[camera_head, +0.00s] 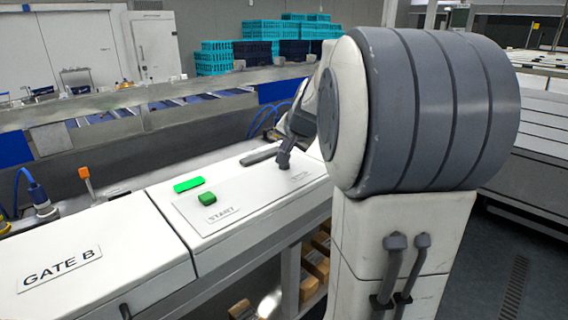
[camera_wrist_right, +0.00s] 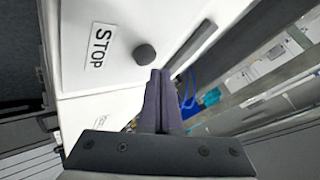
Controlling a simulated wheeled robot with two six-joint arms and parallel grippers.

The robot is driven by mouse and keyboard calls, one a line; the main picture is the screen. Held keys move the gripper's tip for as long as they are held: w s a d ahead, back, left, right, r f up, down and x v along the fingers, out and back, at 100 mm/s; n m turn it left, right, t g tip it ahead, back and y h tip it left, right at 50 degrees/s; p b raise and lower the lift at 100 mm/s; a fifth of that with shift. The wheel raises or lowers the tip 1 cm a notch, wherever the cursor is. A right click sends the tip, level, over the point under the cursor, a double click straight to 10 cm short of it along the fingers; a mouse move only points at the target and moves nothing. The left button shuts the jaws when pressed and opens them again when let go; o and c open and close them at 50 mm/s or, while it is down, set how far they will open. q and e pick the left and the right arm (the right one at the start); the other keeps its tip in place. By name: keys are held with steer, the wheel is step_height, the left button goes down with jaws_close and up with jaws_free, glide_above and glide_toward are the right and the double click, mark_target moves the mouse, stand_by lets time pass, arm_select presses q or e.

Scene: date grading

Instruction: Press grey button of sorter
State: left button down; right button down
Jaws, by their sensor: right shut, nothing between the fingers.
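The sorter's white panel (camera_head: 240,205) carries a green button (camera_head: 207,198) by a START label. In the right wrist view a round dark grey button (camera_wrist_right: 145,54) stands beside a STOP label (camera_wrist_right: 99,47). My right gripper (camera_head: 285,158) is over the far right part of the panel, fingers pointing down. Its closed, empty fingers (camera_wrist_right: 155,74) end right beside the grey button in the wrist view; whether they touch it I cannot tell. In the head view the grey button is not clearly distinguishable from the fingertips. My left gripper is not in view.
A lit green strip (camera_head: 188,184) lies behind the green button, and a grey strip (camera_wrist_right: 190,46) lies near the grey one. A white GATE B box (camera_head: 95,255) adjoins on the left. Blue cables (camera_head: 268,115) and a conveyor (camera_head: 200,100) lie behind.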

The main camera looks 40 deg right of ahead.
steer(key=shift+f, duration=0.15)
stand_by(0.4)
steer(key=shift+f+b, duration=0.25)
steer(key=shift+b, duration=0.2)
steer(key=shift+f+b, duration=0.5)
stand_by(0.5)
steer(key=shift+r, duration=0.1)
steer(key=shift+r+p, duration=0.75)
steer(key=shift+r, duration=0.05)
step_height(320, 180, up, 5)
steer(key=p, duration=0.4)
steer(key=shift+r, duration=0.1)
